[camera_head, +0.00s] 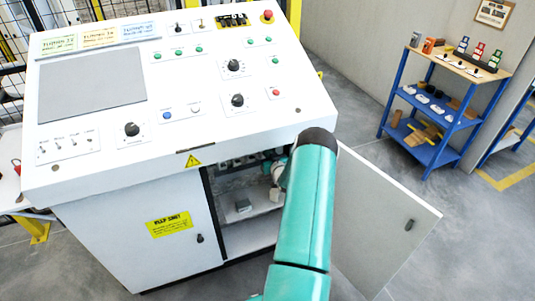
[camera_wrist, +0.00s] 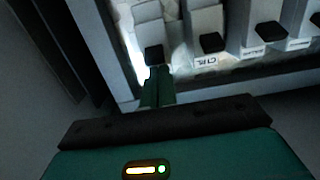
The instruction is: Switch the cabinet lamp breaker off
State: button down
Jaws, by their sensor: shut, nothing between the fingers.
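The white cabinet (camera_head: 130,235) stands under the sloped control panel, with its right door (camera_head: 385,215) swung open. A row of breakers (camera_head: 240,160) shows in the upper part of the opening, partly hidden by my teal arm. In the wrist view several white breakers with black levers stand in a row. My gripper (camera_wrist: 158,74) is shut and empty, its fingertips just below the black lever (camera_wrist: 154,55) of the leftmost visible breaker (camera_wrist: 148,22). I cannot tell whether they touch. The labels are too small to tell which breaker is the lamp's.
A blue shelf rack (camera_head: 432,155) stands apart at the right, with bare floor between.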

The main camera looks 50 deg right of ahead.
jog(key=shift+s+a+f+t+h, duration=0.2)
jog(key=shift+f+t+h, duration=0.3)
jog(key=shift+t, duration=0.4)
jog(key=f+t+h, duration=0.1)
jog(key=t, duration=0.1)
jog(key=shift+s+a+f+t+h, duration=0.1)
jog(key=shift+s+f+t+h, duration=0.15)
jog(key=shift+f+t+h, duration=0.15)
jog(key=shift+r, duration=0.25)
dwell(0.3)
